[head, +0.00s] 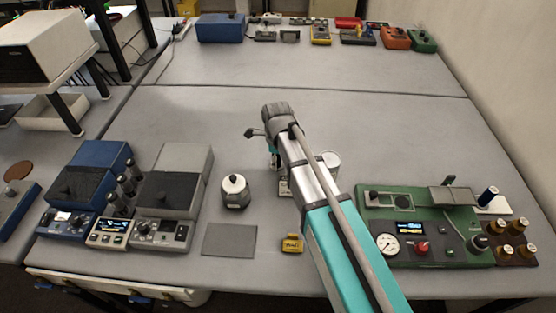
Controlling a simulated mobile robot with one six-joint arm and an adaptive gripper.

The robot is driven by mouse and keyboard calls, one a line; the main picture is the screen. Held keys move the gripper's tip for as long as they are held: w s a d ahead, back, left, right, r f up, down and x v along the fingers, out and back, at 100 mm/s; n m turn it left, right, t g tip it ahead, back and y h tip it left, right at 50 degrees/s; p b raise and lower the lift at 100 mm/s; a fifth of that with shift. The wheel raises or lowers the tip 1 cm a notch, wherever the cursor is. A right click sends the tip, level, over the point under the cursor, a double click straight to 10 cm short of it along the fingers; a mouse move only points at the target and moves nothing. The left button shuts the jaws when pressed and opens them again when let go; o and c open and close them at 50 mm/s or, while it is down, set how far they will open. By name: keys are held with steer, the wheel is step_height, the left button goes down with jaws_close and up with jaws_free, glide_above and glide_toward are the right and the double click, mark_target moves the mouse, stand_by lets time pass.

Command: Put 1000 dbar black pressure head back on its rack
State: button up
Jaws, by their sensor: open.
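A black pressure head (479,243) appears to stand at the right end of the green pressure instrument (430,254), beside the rack; I cannot tell whether it sits on a port. The dark rack (517,262) at the far right holds several bronze-topped heads (510,250). Labels giving pressure ratings are too small to read. My gripper (272,158) is open, mostly hidden beneath the end of my arm over the middle of the table, well left of the rack and the green instrument. I see nothing held in it.
A small silver-and-black vessel (235,192), a grey mat (230,239) and a yellow device (291,244) lie left of my arm. Blue and grey instruments (172,195) fill the left. The table's rear middle is clear.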

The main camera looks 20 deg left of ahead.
stand_by(0.3)
jaws_close()
stand_by(0.3)
